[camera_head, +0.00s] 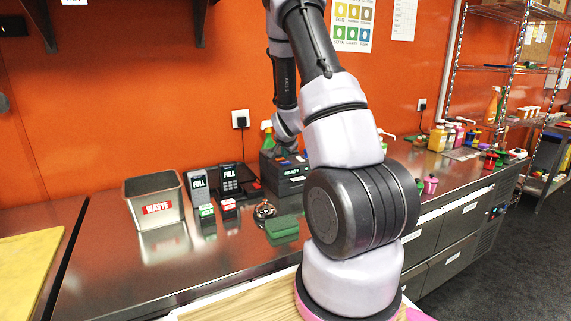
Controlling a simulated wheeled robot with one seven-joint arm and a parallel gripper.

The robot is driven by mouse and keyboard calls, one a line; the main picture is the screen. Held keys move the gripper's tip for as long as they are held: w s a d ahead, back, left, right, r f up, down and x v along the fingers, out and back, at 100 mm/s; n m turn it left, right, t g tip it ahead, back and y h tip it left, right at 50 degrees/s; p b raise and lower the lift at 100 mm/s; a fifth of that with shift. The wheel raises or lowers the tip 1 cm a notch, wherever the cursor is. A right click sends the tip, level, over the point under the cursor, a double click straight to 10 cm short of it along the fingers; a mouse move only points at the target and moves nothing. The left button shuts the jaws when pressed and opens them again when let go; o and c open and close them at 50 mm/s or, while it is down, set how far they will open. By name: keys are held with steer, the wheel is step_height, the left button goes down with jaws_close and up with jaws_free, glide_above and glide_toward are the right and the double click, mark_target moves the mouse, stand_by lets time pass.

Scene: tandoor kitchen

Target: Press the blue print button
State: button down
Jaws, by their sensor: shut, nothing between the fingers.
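A dark box-shaped machine (290,184) with a lit "READY" display stands on the steel counter against the orange wall, partly behind my arm. Small coloured patches show on its top, too small to tell apart, and I cannot make out the blue print button with certainty. My gripper (283,150) is at the end of my arm, pointing down just over the machine's top. It looks shut and empty. The fingertips are dark and small, and I cannot tell whether they touch the machine.
Left of the machine are a steel "WASTE" bin (155,205), two dark devices with "FULL" displays, small red and green blocks, and a green pad (282,227). A green spray bottle (267,133) stands behind the machine.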

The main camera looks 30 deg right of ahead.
mark_target(285, 163)
steer(key=shift+r, duration=2.5)
steer(key=s+a+r+n+y, duration=0.2)
steer(key=s+a+r, duration=0.45)
steer(key=r, duration=0.25)
steer(key=s+a+r+n+y, duration=0.1)
steer(key=s+a+r+n, duration=0.1)
steer(key=s+a+r, duration=0.5)
steer(key=s+a+r+n+y, duration=0.1)
steer(key=s+a+r+n, duration=0.1)
steer(key=s, duration=0.4)
steer(key=s+a+r+n+y, duration=0.1)
steer(key=s+a+r+n, duration=0.1)
steer(key=s, duration=0.5)
steer(key=s+a+r+n+g, duration=0.1)
steer(key=s+a+r+n, duration=0.1)
steer(key=s, duration=0.5)
steer(key=a+r, duration=0.1)
steer(key=a, duration=0.1)
steer(key=shift+s+a+y, duration=0.2)
steer(key=shift+a+y, duration=0.15)
steer(key=shift+y, duration=0.05)
steer(key=shift+r, duration=0.1)
